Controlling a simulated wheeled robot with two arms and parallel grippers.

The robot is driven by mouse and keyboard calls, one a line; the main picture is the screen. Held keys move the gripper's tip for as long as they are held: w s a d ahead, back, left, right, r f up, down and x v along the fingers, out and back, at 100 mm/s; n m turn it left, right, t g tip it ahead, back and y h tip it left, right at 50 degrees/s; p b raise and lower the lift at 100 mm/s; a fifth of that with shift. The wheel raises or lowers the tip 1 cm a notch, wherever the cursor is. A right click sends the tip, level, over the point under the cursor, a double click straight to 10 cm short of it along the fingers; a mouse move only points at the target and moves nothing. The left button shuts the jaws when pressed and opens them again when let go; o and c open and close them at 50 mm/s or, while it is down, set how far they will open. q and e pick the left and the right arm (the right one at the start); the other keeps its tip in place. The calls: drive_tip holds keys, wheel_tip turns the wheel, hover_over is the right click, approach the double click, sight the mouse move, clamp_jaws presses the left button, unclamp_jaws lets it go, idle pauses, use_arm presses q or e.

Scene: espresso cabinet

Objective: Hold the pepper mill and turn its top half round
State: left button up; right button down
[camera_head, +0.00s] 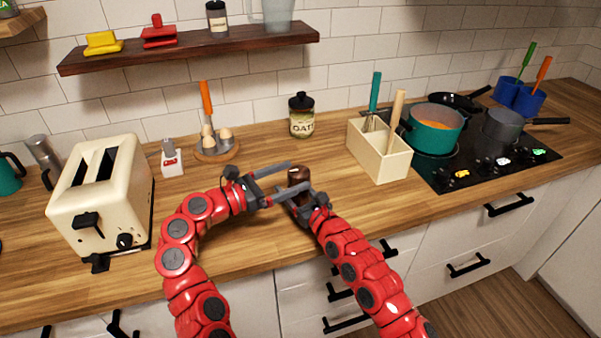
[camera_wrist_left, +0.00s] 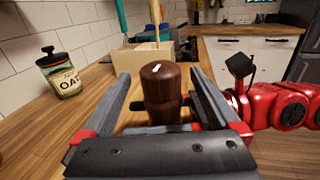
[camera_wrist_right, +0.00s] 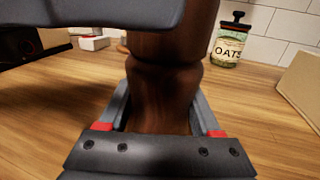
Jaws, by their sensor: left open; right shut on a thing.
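The pepper mill (camera_head: 297,176) is dark brown wood and stands upright on the counter near its front edge. Its rounded top with a small pale mark shows in the left wrist view (camera_wrist_left: 161,85). My right gripper (camera_head: 298,203) is shut on the lower half of the mill; its fingers flank the lower body in the right wrist view (camera_wrist_right: 165,100). My left gripper (camera_head: 285,178) is open, with its fingers on either side of the mill's top half. In the left wrist view (camera_wrist_left: 160,95) there are gaps between the fingers and the mill.
An oats jar (camera_head: 302,115) stands behind the mill. A cream utensil box (camera_head: 380,150) is to the right, before the hob with its pots (camera_head: 436,128). A toaster (camera_head: 103,195) and an egg holder (camera_head: 217,150) stand to the left. The counter around the mill is clear.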

sight(301, 172)
use_arm(q)
drive_tip(key=shift+x, duration=1.6)
drive_tip(key=c, duration=1.4)
drive_tip(key=shift+w+d+r+m+g+h, duration=0.1)
drive_tip(key=shift+m+g+h, duration=0.35)
drive_tip(key=shift+g, duration=0.25)
